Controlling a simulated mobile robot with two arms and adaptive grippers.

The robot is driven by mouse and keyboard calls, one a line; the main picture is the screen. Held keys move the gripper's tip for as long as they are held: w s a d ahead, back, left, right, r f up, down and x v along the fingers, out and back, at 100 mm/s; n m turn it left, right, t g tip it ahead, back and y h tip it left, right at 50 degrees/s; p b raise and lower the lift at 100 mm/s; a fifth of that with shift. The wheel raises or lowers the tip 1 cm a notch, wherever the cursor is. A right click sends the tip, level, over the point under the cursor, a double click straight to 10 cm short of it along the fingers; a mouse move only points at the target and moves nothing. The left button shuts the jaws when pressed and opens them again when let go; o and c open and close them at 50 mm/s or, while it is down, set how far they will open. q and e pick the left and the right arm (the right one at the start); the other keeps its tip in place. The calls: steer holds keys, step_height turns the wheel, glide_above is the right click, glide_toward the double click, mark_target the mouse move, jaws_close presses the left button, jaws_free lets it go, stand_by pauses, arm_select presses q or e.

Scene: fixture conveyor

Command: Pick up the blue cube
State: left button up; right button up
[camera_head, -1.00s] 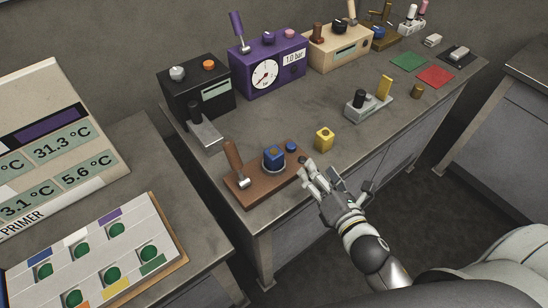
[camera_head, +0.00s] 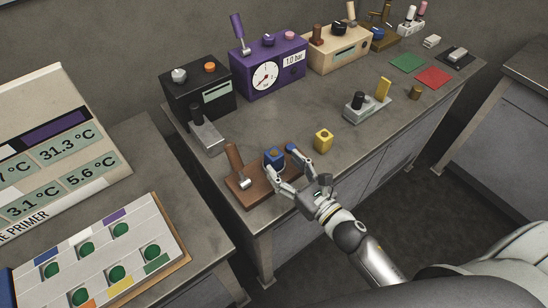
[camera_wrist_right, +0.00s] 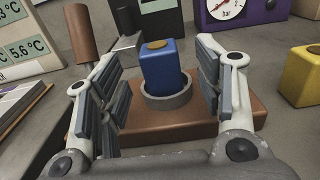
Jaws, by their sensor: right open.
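The blue cube (camera_head: 273,157) sits in a round grey holder on a brown wooden base (camera_head: 250,187) near the front edge of the bench. In the right wrist view the blue cube (camera_wrist_right: 161,67) has a yellowish disc on top and stands in the grey ring (camera_wrist_right: 168,96), slightly tilted in the picture. My right gripper (camera_head: 280,158) is open. Its fingers (camera_wrist_right: 160,95) stand to the left and right of the cube in the wrist view, with visible gaps on both sides. The left gripper is not in view.
A brown-handled lever (camera_head: 234,157) rises from the same base, left of the cube. A yellow cube (camera_head: 323,140) stands to the right on the bench. Black (camera_head: 197,88) and purple (camera_head: 268,72) instrument boxes stand behind. The bench middle is mostly clear.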

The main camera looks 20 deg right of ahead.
mark_target(279, 160)
steer(key=shift+w+a+r, duration=0.15)
steer(key=shift+w+r, duration=0.1)
steer(key=shift+w, duration=0.1)
steer(key=p+x, duration=0.2)
steer(key=x, duration=0.1)
steer(key=shift+w+a+r, duration=0.1)
steer(key=shift+w, duration=0.05)
steer(key=shift+w+a, duration=0.2)
steer(key=shift+w, duration=0.3)
steer(key=shift+c, duration=0.4)
steer(key=c, duration=1)
steer(key=shift+c, duration=0.3)
